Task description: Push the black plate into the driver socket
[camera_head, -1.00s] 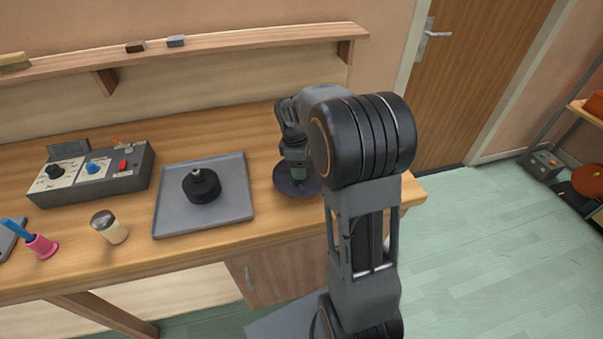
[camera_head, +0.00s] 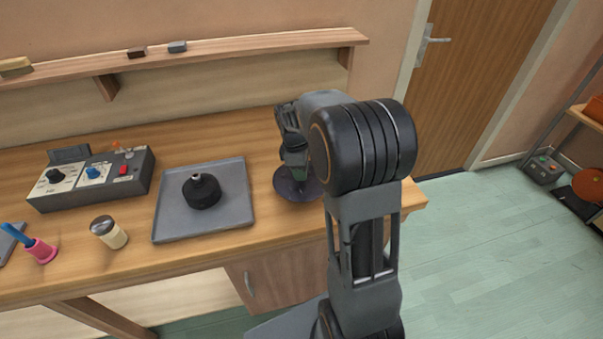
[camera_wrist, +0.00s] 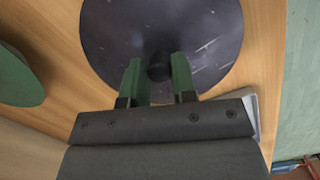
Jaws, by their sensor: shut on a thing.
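The black plate (camera_head: 283,186) is a dark round disc lying at the right end of the wooden bench. It fills the top of the wrist view (camera_wrist: 205,60), where a short dark knob (camera_wrist: 159,68) stands at its middle. My gripper (camera_wrist: 158,72) points down at the plate, its two green fingers shut on that knob from both sides. In the head view my arm hides part of the plate. The driver, a black round body (camera_head: 203,193) with a small pale metal socket (camera_head: 196,177) on top, stands on a grey tray left of the plate.
The grey tray (camera_head: 235,212) has a raised rim. Left of it are a control box (camera_head: 95,180) with knobs, a shaker (camera_head: 108,232) and a pink holder (camera_head: 41,250). A green disc (camera_wrist: 15,80) shows at the wrist view's left. A wall shelf (camera_head: 230,48) runs behind.

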